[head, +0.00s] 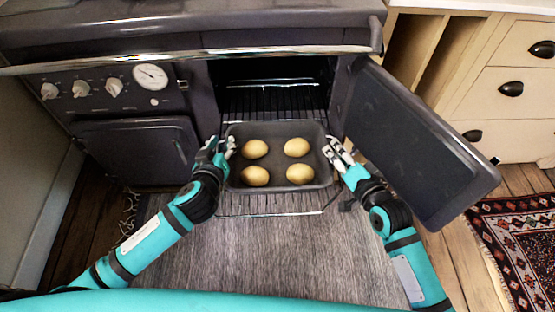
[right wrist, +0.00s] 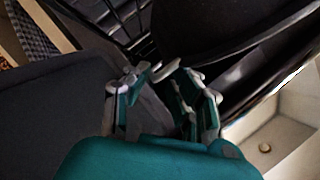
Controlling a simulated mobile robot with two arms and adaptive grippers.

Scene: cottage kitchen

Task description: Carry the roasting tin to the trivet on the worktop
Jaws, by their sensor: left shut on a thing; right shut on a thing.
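The dark roasting tin (head: 277,161) sits level at the oven mouth, over the pulled-out wire rack, with several yellow-brown potatoes (head: 255,149) in it. My left gripper (head: 228,146) is shut on the tin's left side. My right gripper (head: 333,148) is shut on its right side; in the right wrist view my right gripper (right wrist: 163,78) shows close to dark surfaces, and the exact grip is hard to make out. I cannot tell whether the tin touches the rack. The trivet and the worktop it stands on are not seen.
The oven rack (head: 270,206) sticks out under the tin. The open oven door (head: 415,140) stands to the right, close to my right arm. Cream drawers (head: 510,100) are at the right, a patterned rug (head: 520,240) below them. A grey mat (head: 280,250) covers the floor in front.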

